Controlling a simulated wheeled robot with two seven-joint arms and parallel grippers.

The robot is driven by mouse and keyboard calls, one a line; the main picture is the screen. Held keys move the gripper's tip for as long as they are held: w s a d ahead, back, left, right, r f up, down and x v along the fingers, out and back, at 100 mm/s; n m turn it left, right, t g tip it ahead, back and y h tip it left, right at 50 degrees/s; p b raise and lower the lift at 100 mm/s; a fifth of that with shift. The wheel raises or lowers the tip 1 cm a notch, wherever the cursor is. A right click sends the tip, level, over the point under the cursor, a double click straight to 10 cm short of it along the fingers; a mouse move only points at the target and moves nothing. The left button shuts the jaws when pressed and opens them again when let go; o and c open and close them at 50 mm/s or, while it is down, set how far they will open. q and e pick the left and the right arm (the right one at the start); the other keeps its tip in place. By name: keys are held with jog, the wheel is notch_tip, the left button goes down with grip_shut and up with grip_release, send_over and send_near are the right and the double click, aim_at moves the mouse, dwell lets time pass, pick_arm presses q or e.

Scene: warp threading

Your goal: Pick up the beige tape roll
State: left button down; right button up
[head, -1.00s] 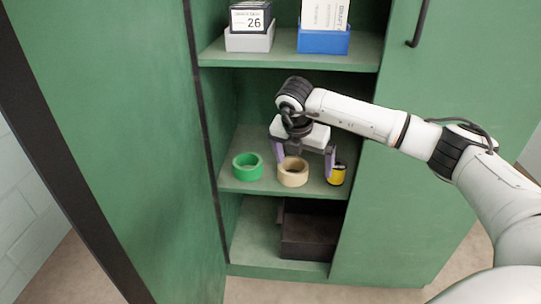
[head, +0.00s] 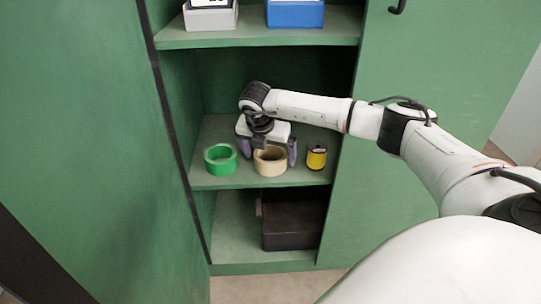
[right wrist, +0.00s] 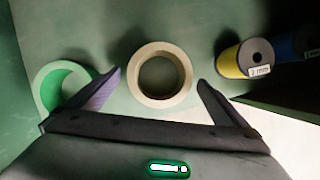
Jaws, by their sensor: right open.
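The beige tape roll (head: 270,162) lies flat on the middle shelf of the green cabinet. In the right wrist view the beige roll (right wrist: 160,58) shows its round hole from above. My right gripper (head: 268,152) is open over it; in the right wrist view its fingers (right wrist: 160,85) stand apart to the left and right of the roll, with gaps on both sides. I cannot tell whether the fingertips are down at the roll's height. My left gripper is not in view.
A green tape roll (head: 221,160) lies just left, close to one finger. A yellow spool (head: 316,157) stands to the right; a blue spool (right wrist: 298,40) shows beside it. The shelf above (head: 255,40) holds grey and blue bins. A dark box (head: 292,225) sits below.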

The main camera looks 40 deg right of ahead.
jog(key=shift+w+d+f, duration=0.1)
jog(key=shift+f, duration=0.15)
jog(key=c, duration=1.2)
